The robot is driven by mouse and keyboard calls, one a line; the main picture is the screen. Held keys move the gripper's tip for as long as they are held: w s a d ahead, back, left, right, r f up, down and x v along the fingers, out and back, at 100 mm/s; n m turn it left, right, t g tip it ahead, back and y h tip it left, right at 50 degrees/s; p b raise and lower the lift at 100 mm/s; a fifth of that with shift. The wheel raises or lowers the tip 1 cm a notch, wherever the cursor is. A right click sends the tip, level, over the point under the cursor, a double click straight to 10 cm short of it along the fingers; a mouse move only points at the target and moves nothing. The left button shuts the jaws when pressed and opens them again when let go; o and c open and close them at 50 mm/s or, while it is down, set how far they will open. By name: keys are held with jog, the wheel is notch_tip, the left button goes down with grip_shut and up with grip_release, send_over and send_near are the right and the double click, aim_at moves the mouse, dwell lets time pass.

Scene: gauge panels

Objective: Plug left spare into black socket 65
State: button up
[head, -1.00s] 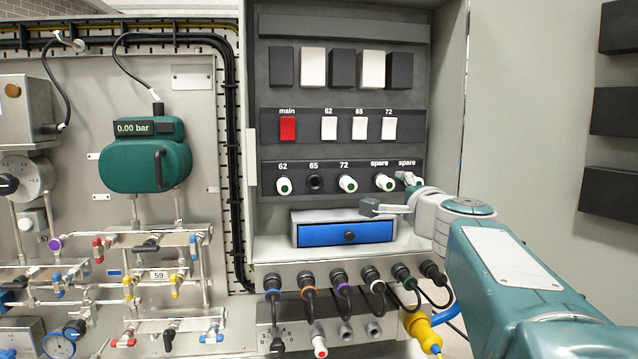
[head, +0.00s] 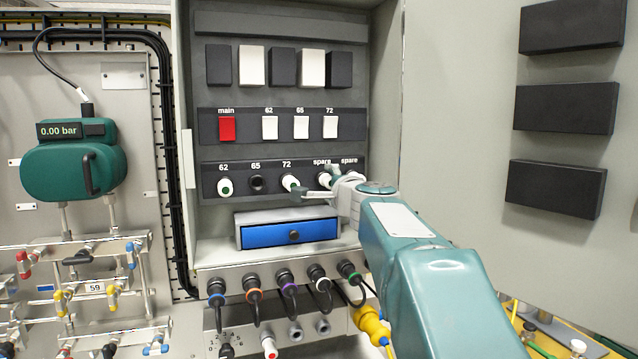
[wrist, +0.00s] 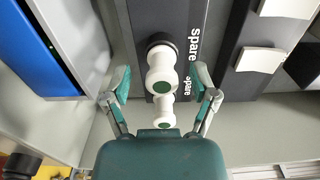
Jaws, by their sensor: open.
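The left spare (head: 324,179) is a white plug with a green end in the lower row of the panel. In the wrist view the left spare (wrist: 161,72) is the upper white plug. The right spare (wrist: 163,110) shows below it there, and my arm hides it in the head view. My gripper (head: 321,184) is open in front of the spare plugs. In the wrist view the open fingers of my gripper (wrist: 160,86) stand to either side of the plugs, apart from them. Black socket 65 (head: 257,183) is empty, between white plugs 62 (head: 225,187) and 72 (head: 290,182).
A blue drawer (head: 270,236) sits below the row, under my gripper. Cabled connectors (head: 283,278) line the ledge beneath it. Switches, including a red main switch (head: 227,128), are above. The open cabinet side (head: 388,100) stands to the right.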

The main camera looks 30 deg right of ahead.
jog(key=shift+w+d, duration=0.25)
jog(key=shift+w, duration=0.35)
jog(key=shift+a+r, duration=0.1)
dwell(0.6)
grip_shut()
jog(key=shift+s, duration=0.2)
jog(key=shift+v, duration=2.85)
